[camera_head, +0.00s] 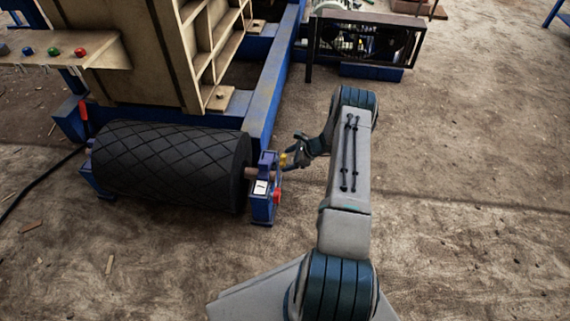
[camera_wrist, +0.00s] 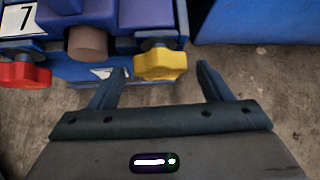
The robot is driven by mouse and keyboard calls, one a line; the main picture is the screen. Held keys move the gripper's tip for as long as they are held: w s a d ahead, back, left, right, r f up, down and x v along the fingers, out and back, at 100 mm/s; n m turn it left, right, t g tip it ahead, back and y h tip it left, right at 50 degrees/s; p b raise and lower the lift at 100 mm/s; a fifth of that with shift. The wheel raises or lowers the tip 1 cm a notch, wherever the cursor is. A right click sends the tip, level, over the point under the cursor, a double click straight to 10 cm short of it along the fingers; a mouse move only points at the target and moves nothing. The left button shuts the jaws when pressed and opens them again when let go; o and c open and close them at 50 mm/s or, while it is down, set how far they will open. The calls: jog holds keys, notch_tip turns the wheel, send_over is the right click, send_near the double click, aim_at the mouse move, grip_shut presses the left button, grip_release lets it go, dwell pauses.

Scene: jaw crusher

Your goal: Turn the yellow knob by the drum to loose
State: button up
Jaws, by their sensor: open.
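The yellow knob (camera_wrist: 160,64) is a lobed handwheel on the blue bearing block (camera_wrist: 95,68) at the drum's end. In the wrist view it lies ahead of my gripper (camera_wrist: 165,75), toward the left finger. My gripper is open, its two fingers on either side of the knob, with a wider gap on the right. Whether a finger touches it I cannot tell. In the head view the knob (camera_head: 284,160) is small, beside my gripper (camera_head: 291,158). The black drum (camera_head: 170,163) with a diamond-pattern surface lies left of the block.
A red knob (camera_wrist: 24,74) sits on the same block, left of a brown shaft end (camera_wrist: 88,43) and under a label with a 7 (camera_wrist: 17,20). A blue frame beam (camera_head: 272,85) runs behind. Bare ground (camera_head: 470,180) lies open to the right.

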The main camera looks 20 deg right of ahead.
jog(key=shift+x, duration=1.15)
jog(key=c, duration=1)
